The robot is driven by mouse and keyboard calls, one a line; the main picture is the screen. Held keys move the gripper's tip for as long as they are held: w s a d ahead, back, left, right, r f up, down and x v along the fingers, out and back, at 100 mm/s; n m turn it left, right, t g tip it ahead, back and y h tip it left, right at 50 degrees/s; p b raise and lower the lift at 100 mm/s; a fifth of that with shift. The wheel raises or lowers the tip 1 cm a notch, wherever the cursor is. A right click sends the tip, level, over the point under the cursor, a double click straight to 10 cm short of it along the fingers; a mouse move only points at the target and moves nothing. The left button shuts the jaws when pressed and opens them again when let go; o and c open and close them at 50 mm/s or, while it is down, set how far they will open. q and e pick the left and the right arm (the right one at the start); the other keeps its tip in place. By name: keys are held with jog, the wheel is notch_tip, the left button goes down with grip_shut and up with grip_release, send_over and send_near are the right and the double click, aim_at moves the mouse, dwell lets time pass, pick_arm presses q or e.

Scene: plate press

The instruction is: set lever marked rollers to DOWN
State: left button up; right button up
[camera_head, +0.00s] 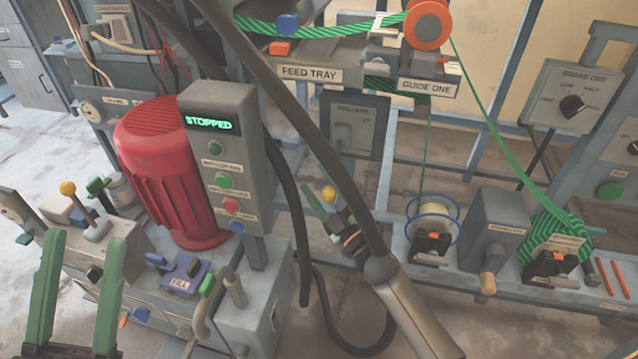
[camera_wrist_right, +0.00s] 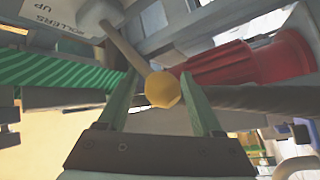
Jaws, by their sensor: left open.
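In the right wrist view the stem runs from beside the upside-down ROLLERS label (camera_wrist_right: 62,18) to the knob (camera_wrist_right: 163,90). My right gripper (camera_wrist_right: 159,76) is open, with its green fingers on either side of the knob; contact cannot be told. My left gripper (camera_head: 85,238) is open and empty at the lower left of the head view, away from this lever.
A control box (camera_head: 222,150) reads STOPPED, beside a red motor (camera_head: 168,170). A FEED TRAY label (camera_head: 310,73) and a GUIDE ONE part (camera_head: 428,88) sit above. Green striped web (camera_head: 500,130) runs down at right. A black hose (camera_head: 300,240) hangs near the lever.

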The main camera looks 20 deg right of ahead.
jog(key=shift+r, duration=0.1)
pick_arm(q)
notch_tip(320, 180, up, 3)
jog(key=p, duration=0.2)
jog(key=shift+a+p, duration=0.15)
jog(key=shift+p, duration=0.25)
pick_arm(e)
jog(key=v, duration=1.2)
jog(key=shift+s, duration=0.25)
